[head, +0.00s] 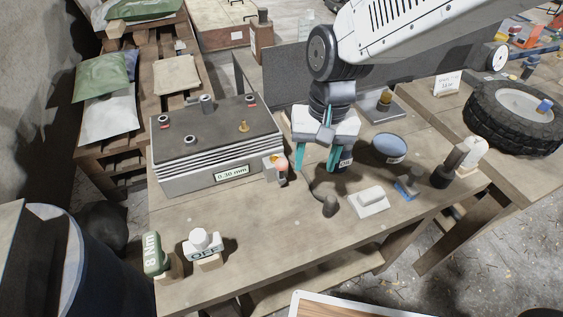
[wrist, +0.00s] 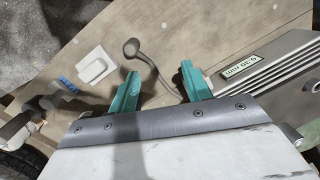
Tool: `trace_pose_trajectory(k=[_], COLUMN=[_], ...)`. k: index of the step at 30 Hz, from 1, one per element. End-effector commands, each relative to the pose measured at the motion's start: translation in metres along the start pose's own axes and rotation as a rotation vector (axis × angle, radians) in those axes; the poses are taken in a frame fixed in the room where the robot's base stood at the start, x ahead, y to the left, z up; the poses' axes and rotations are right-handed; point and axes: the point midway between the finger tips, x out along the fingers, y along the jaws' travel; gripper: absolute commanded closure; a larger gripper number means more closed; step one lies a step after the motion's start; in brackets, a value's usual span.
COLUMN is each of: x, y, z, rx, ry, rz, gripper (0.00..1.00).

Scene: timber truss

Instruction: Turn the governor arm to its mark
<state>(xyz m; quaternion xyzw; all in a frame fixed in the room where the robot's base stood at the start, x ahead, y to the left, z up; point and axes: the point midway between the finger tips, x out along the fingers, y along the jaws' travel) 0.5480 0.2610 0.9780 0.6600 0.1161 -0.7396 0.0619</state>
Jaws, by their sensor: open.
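A dark curved arm with a rounded knob (head: 329,207), which looks like the governor arm, lies low over the bench in front of my gripper. In the wrist view its knob (wrist: 131,47) is beyond the left fingertip, and its thin rod curves back between the teal fingers. My gripper (head: 316,170) is open and points down, right of the grey finned block (head: 205,178) labelled 0.30 mm. In the wrist view the fingers (wrist: 160,72) stand apart, holding nothing. The rod's far end is hidden by my gripper. I cannot make out the mark.
A small block with an orange-red ball (head: 281,164) stands close left of my gripper. A white switch block (head: 369,200), a blue dish (head: 389,145) and a blue clip piece (head: 408,186) lie to the right. The bench's front middle is clear. A tyre (head: 515,117) is at right.

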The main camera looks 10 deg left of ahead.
Motion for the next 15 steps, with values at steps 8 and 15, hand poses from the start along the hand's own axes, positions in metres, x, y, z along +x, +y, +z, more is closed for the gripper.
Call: trace_pose_trajectory(k=[8, 15], x=[0.007, 0.036], y=[-0.051, -0.053], z=[-0.059, -0.062], rx=[0.225, 0.238], ry=[0.136, 0.134], rz=[-0.115, -0.113], gripper=[0.51, 0.51])
